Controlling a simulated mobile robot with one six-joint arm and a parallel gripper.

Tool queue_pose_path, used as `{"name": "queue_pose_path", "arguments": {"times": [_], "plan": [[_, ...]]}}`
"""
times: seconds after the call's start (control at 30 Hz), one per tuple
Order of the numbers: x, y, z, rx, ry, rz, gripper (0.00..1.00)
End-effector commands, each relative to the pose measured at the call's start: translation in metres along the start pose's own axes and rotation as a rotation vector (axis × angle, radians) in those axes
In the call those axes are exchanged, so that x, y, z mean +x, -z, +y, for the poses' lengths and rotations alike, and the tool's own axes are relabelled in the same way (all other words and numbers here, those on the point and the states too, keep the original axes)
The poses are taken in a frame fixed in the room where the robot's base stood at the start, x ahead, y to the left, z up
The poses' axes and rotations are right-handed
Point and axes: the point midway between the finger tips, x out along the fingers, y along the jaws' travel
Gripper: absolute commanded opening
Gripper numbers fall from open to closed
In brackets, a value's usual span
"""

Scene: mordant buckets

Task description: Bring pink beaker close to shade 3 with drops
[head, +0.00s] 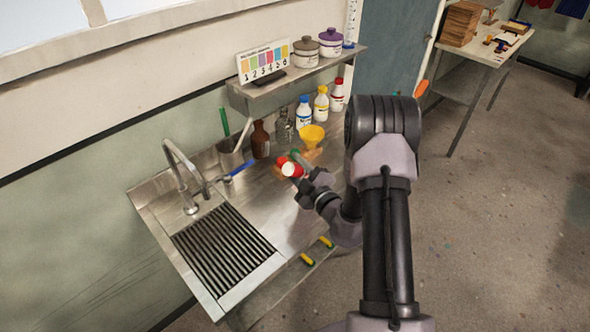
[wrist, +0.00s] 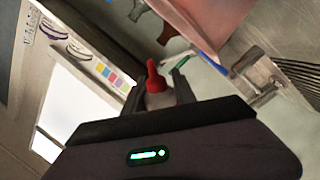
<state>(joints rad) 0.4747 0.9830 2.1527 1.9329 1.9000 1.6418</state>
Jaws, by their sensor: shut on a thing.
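My gripper (head: 298,176) is shut on a small white dropper bottle with a red cap, over the steel counter. In the wrist view, the red cap of this dropper bottle (wrist: 152,80) rises between the fingers of my gripper (wrist: 158,88), its white body lower down. A large pink, see-through surface, likely the pink beaker (wrist: 195,22), fills the upper part of the wrist view, cut off by its edge. I cannot tell it apart in the head view. The numbered shade chart (head: 264,60) stands on the wall shelf; its colours also show in the wrist view (wrist: 110,76).
The sink's ribbed drainer (head: 222,247) and tap (head: 182,180) are at left.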

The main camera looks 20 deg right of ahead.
Motion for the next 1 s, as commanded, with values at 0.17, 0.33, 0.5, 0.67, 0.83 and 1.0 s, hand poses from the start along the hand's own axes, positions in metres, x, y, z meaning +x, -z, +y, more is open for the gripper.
{"name": "queue_pose_path", "arguments": {"times": [0.17,0.33,0.5,0.67,0.83,1.0], "plan": [[0.000,0.000,0.000,-0.009,0.000,0.000,0.00],[0.000,0.007,0.008,-0.303,0.000,0.000,0.00],[0.000,0.012,0.015,-0.588,0.001,-0.003,0.00],[0.000,0.022,0.027,-0.802,-0.001,-0.003,0.00],[0.000,0.038,0.046,-1.212,-0.001,-0.005,0.00],[0.000,0.044,0.055,-1.425,0.002,-0.008,0.00]]}}
